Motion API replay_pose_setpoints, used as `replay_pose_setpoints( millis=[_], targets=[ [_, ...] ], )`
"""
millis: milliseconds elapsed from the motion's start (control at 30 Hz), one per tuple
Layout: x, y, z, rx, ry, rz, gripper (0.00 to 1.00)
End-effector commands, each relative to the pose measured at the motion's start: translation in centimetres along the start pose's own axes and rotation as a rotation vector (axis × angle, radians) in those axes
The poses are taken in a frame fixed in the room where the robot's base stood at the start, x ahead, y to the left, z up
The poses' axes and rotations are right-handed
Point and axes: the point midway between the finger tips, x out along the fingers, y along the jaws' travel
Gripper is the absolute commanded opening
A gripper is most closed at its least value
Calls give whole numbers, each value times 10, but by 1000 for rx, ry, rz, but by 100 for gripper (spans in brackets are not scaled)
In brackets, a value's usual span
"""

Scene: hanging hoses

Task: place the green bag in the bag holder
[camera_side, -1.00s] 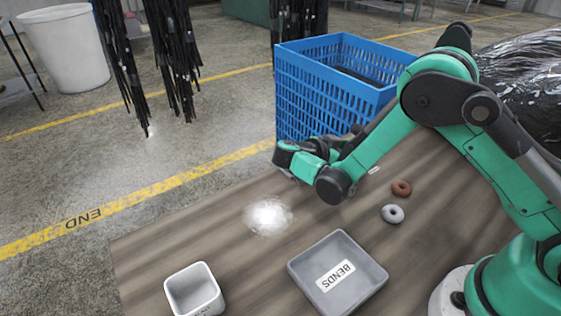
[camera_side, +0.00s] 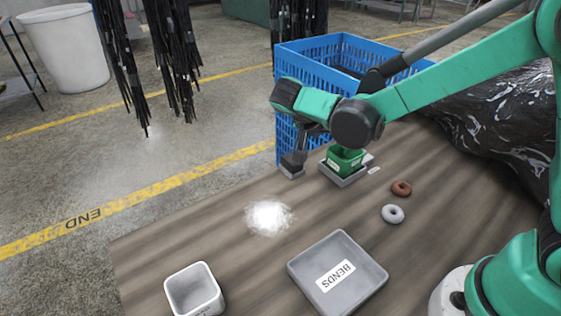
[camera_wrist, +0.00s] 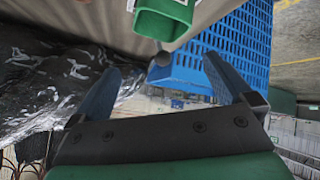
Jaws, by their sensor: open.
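The green bag (camera_side: 346,157), a small open-topped green container with a white label, stands upright at the table's back edge, beside the blue crate. It is in or on a shallow grey tray-like holder (camera_side: 344,179); I cannot tell how well it is seated. In the wrist view the green bag (camera_wrist: 165,14) is cut off by the top edge, beyond my fingertips. My gripper (camera_wrist: 160,68) is open, with nothing between its fingers, and apart from the bag. In the side view my arm's end is above and left of the bag, and its fingers are hard to make out.
A blue crate (camera_side: 285,92) stands close behind the bag. A brown ring (camera_side: 401,188) and a grey ring (camera_side: 392,214) lie nearby. A grey BENDS tray (camera_side: 362,283) and a white bin (camera_side: 193,292) are in front. Black plastic (camera_side: 500,110) lies right.

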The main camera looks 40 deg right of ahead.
Motion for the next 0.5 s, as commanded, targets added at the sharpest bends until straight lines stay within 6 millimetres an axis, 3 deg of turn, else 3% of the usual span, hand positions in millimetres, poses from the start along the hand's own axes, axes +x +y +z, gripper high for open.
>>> replay_pose_setpoints(
  millis=[233, 500],
  targets=[
    [-20, 43, 0, -384, -162, -369, 100],
    [-43, 73, 22, -613, -84, -773, 100]
  ],
)
